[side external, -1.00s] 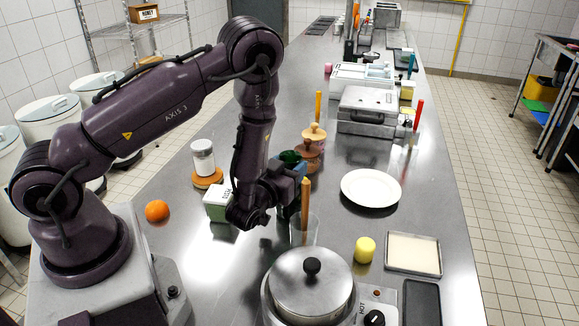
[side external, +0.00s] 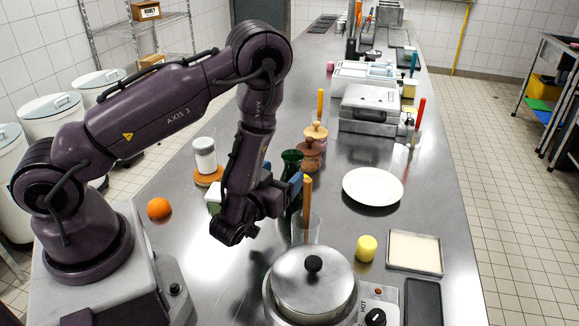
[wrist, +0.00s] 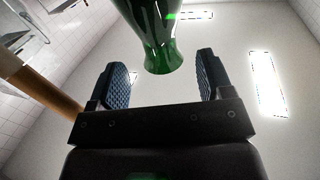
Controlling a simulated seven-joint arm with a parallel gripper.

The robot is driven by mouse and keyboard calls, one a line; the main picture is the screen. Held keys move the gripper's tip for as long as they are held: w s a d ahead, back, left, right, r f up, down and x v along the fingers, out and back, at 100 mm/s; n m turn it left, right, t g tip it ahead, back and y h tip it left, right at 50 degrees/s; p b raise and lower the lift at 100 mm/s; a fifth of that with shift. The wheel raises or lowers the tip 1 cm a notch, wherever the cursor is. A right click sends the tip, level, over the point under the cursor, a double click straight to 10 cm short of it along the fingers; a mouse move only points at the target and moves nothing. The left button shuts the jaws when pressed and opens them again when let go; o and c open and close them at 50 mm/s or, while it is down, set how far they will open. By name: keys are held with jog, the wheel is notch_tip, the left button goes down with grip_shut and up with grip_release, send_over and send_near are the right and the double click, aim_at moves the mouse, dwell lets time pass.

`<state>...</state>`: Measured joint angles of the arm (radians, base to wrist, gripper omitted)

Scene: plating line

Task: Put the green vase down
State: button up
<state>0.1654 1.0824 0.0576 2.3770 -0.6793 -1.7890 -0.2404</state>
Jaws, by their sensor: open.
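The green vase (side external: 291,163) stands upright on the steel counter in the side view, with its lower part largely hidden behind my gripper and the wooden handle. In the wrist view the vase (wrist: 158,35) shows its flared end in the gap beyond my fingertips, its other end cut off by the top edge. My gripper (side external: 285,188) is at the near side of the vase. In the wrist view its two blue ribbed fingers (wrist: 162,80) are wide apart with nothing held between them.
A clear container (side external: 306,229) with a wooden handle (side external: 306,195) stands close on the right. A brown lidded pot (side external: 310,155) is just behind. A lidded pan (side external: 312,285) is in front.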

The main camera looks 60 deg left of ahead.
jog(key=v, duration=0.7)
